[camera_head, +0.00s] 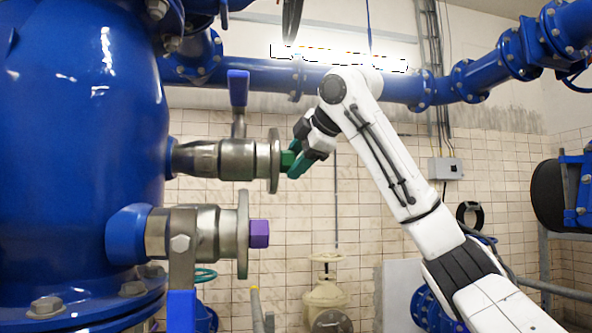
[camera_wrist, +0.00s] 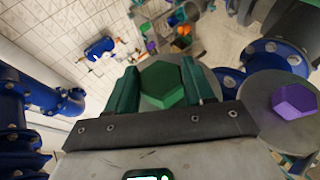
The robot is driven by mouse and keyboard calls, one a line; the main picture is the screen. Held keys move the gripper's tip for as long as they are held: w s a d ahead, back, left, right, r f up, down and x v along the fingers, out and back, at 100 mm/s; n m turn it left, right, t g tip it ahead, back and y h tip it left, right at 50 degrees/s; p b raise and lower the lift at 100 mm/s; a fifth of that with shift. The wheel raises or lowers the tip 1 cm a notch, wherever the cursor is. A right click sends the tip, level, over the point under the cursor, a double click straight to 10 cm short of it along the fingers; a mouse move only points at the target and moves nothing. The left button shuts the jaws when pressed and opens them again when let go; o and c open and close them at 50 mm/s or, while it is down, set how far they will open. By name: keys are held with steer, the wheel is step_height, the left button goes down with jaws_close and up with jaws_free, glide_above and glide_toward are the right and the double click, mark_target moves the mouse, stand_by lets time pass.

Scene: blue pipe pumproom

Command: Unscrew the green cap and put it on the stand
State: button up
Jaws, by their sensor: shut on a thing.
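The green hexagonal cap (camera_head: 287,160) sits at the end of the upper steel valve, against its round flange (camera_head: 274,161). In the wrist view the cap (camera_wrist: 167,84) shows between the two green fingers of my gripper (camera_wrist: 164,88). My gripper (camera_head: 297,160) is shut on the cap from the right, and its fingers partly hide the cap in the head view. A stand cannot be told for sure. Small coloured things, including an orange one (camera_wrist: 181,42), show far off at the top of the wrist view.
A purple hexagonal cap (camera_head: 259,234) is on the lower valve flange (camera_head: 243,234), close below; it also shows in the wrist view (camera_wrist: 295,102). A blue valve handle (camera_head: 238,88) stands above the upper valve. The large blue tank (camera_head: 85,130) fills the left. A tiled wall lies behind.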

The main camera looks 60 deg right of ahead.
steer(key=shift+n+t+h+b, duration=0.3)
steer(key=shift+t+h+b, duration=0.4)
steer(key=shift+t, duration=0.2)
steer(key=shift+s+d, duration=0.45)
steer(key=shift+s, duration=0.05)
steer(key=s+d, duration=0.1)
steer(key=s+d+p, duration=0.1)
steer(key=s, duration=0.1)
steer(key=shift+s+d+f+p, duration=0.1)
steer(key=shift+d+p, duration=0.2)
steer(key=shift+d, duration=0.05)
stand_by(0.4)
stand_by(0.5)
